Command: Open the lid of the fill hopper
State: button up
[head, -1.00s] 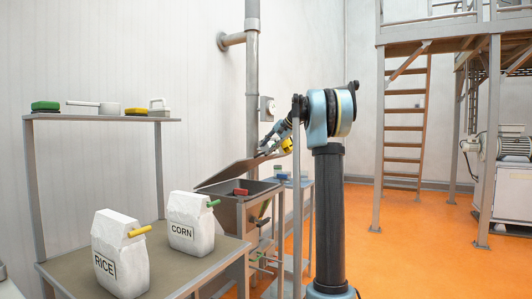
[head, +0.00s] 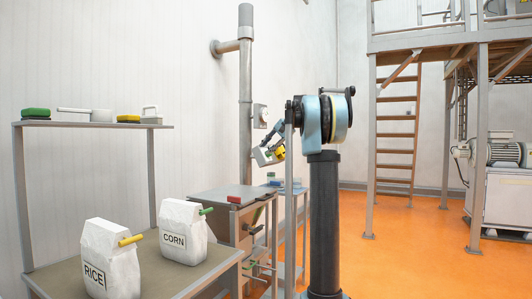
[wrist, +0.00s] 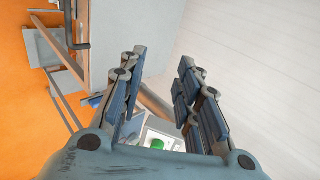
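The fill hopper (head: 246,235) is a grey metal box beside the bag table in the head view. Its flat grey lid (head: 212,197) lies level over the top and looks shut. A red piece (head: 233,199) shows at the lid's front edge. My gripper (head: 264,157) is above the hopper, toward its back right, clear of the lid. In the wrist view my gripper (wrist: 162,60) has its fingers apart with nothing held between them. I cannot surely make out the lid in the wrist view.
Bags of rice (head: 109,262) and corn (head: 183,232) stand on the table (head: 190,275) at left. A shelf (head: 95,125) above it holds small items. A vertical pipe (head: 245,100) rises behind the hopper. The orange floor (head: 410,250) at right is open.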

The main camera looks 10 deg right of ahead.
jog(key=v, duration=1.2)
jog(key=shift+s+d, duration=0.15)
jog(key=shift+d, duration=0.15)
dwell(0.9)
dwell(0.4)
